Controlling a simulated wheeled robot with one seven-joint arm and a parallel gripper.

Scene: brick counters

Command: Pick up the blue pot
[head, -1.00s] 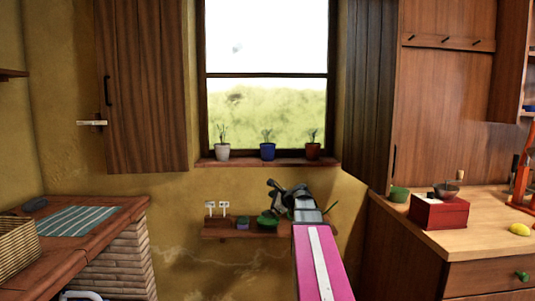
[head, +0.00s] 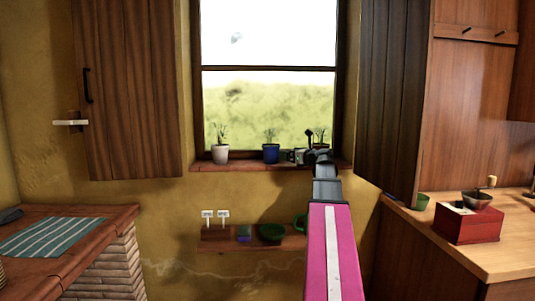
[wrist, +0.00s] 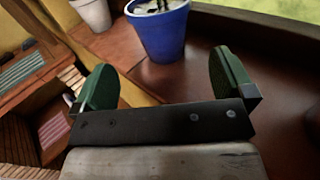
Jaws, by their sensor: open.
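The blue pot (head: 271,154) holds a small plant and stands upright on the windowsill (head: 225,168), between a white pot (head: 220,154) and a mostly hidden pot at the right. My gripper (head: 304,156) is at sill height, just right of the blue pot. In the wrist view the blue pot (wrist: 162,34) stands ahead, beyond the gap between the two green-padded fingers. My gripper (wrist: 165,78) is open and empty, and the pot is not between its fingers. The white pot (wrist: 92,12) shows at the upper left there.
The window glass is behind the pots, and an open wooden shutter (head: 390,100) stands at the right. Below the sill, a small shelf (head: 215,237) holds a green bowl (head: 271,232) and other items. Counters flank both sides.

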